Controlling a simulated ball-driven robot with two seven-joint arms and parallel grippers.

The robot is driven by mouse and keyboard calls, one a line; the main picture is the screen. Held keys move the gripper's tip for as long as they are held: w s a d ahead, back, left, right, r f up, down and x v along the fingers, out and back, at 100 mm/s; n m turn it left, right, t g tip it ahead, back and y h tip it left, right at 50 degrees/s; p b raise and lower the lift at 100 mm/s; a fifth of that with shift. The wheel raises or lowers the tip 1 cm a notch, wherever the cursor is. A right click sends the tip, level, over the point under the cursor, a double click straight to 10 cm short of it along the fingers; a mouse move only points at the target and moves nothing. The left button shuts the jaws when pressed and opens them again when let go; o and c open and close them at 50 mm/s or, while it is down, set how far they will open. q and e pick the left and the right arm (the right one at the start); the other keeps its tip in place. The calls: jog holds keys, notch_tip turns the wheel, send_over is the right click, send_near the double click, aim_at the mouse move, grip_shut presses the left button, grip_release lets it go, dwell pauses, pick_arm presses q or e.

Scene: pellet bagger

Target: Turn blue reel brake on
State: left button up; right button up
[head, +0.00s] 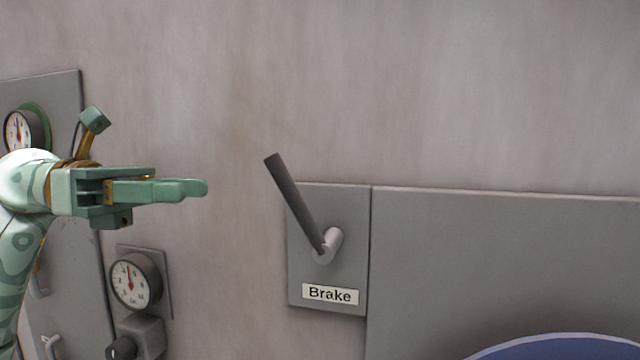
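The brake lever (296,205) is a dark grey bar on a light pivot (328,246). It tilts up and to the left from the pivot. The pivot sits on a grey plate (350,215) with a white label reading "Brake" (330,294). The top edge of a blue round thing, likely the reel (570,349), shows at the bottom right; most of it is cut off. My green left gripper (195,188) is left of the lever, apart from it, pointing right. Its fingers overlap in this view, so any gap between them is hidden. My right gripper is out of view.
A dial gauge (131,282) with a dark knob (121,347) below it is on the wall under my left gripper. Another gauge (19,131) is at the far left. A grey panel (500,260) lies right of the brake plate. The wall above the lever is bare.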

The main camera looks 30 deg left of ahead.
pick_arm(q)
jog(key=p, duration=0.3)
send_near(282, 192)
jog(key=x, duration=0.3)
jog(key=p+x, duration=0.1)
jog(key=x, duration=0.2)
jog(key=p+x, duration=0.1)
jog(key=x, duration=0.1)
jog(key=p+x, duration=0.1)
jog(key=x, duration=0.2)
jog(key=shift+w+d+r+p, duration=0.1)
jog(key=shift+w+d+p, duration=0.1)
jog(key=shift+w+p, duration=0.2)
jog(key=shift+w+d, duration=0.15)
jog(key=shift+d, duration=0.25)
grip_shut()
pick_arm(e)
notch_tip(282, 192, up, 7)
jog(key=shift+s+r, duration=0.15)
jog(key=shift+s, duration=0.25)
